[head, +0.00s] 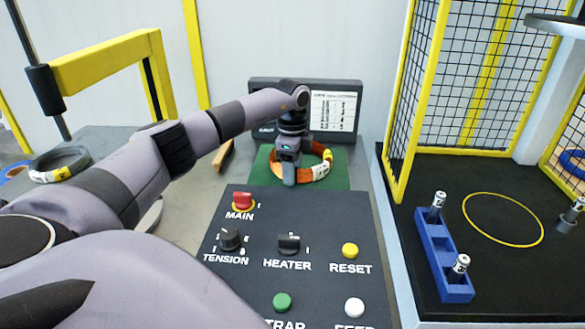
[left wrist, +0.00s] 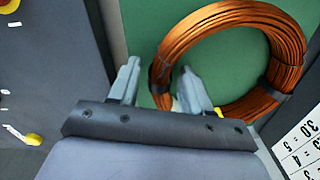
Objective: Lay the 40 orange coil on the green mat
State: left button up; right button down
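The orange coil (head: 304,175) lies flat on the green mat (head: 260,174) behind the control panel. It has dark ties and a pale label; I cannot read a number on it. My left gripper (head: 289,182) points down at the coil's near left side. In the left wrist view, the gripper (left wrist: 158,66) has its fingers apart, one inside the ring of the coil (left wrist: 200,36) and one outside on the mat (left wrist: 140,25). A gap shows between the outer finger and the coil. My right gripper is not in view.
The control panel (head: 318,225) with knobs and buttons stands in front of the mat. A screen (head: 333,108) stands behind it. A dark coil (head: 60,162) lies on the left table. At right are a yellow-framed mesh cage (head: 470,75) and a blue rack (head: 441,255).

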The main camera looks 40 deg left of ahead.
pick_arm(q)
notch_tip(320, 180, up, 12)
jog(key=shift+r, duration=0.15)
dwell(0.6)
dwell(0.5)
